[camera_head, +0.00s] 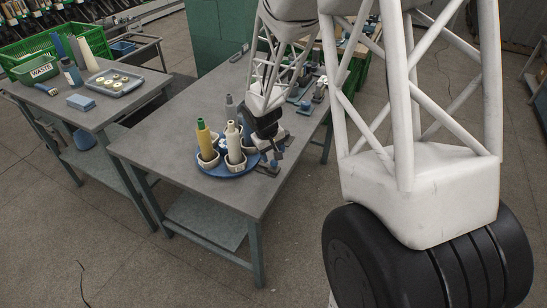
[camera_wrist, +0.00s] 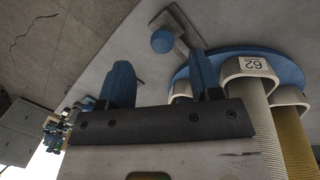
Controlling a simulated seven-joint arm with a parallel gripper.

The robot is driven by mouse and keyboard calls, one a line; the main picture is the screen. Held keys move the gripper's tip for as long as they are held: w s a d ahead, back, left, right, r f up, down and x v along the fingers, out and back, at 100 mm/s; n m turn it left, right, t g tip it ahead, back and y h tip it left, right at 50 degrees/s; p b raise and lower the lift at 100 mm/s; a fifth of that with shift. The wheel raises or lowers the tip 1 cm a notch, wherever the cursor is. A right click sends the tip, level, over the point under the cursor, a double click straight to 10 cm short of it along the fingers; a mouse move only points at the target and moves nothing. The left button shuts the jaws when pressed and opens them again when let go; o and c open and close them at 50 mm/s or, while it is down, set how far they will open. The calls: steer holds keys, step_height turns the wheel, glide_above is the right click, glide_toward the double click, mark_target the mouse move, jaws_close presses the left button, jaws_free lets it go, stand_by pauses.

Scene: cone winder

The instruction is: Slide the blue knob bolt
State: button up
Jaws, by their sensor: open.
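The blue knob (camera_wrist: 163,41) of the bolt shows in the wrist view, round, on a grey metal bracket (camera_wrist: 182,24) fixed beside a blue round base (camera_wrist: 285,68). My gripper (camera_wrist: 160,66) is open, with its two blue fingers apart and nothing between them. The knob appears just beyond the fingertips, roughly midway between them; I see no contact. In the head view my gripper (camera_head: 272,150) is low over the table, at the right edge of the blue round base (camera_head: 222,172). The knob cannot be made out clearly there.
White cups on the base hold a yellow cone (camera_head: 204,138) and a pale cone (camera_head: 233,142), close beside my gripper. The grey table's (camera_head: 190,105) front left is clear.

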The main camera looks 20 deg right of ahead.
steer(key=shift+s+a+r, duration=0.1)
steer(key=shift+a+r, duration=0.1)
steer(key=shift+r, duration=1)
steer(key=s+a+r+m+t, duration=0.1)
steer(key=s+a+r, duration=0.1)
steer(key=s+r, duration=1.4)
steer(key=s+a+r+y, duration=0.1)
steer(key=s+r, duration=0.3)
steer(key=s, duration=0.4)
steer(key=s+a+r+m+t+y, duration=0.1)
steer(key=s+r, duration=0.3)
steer(key=s, duration=0.5)
steer(key=shift+s+r, duration=0.15)
steer(key=shift+s, duration=0.05)
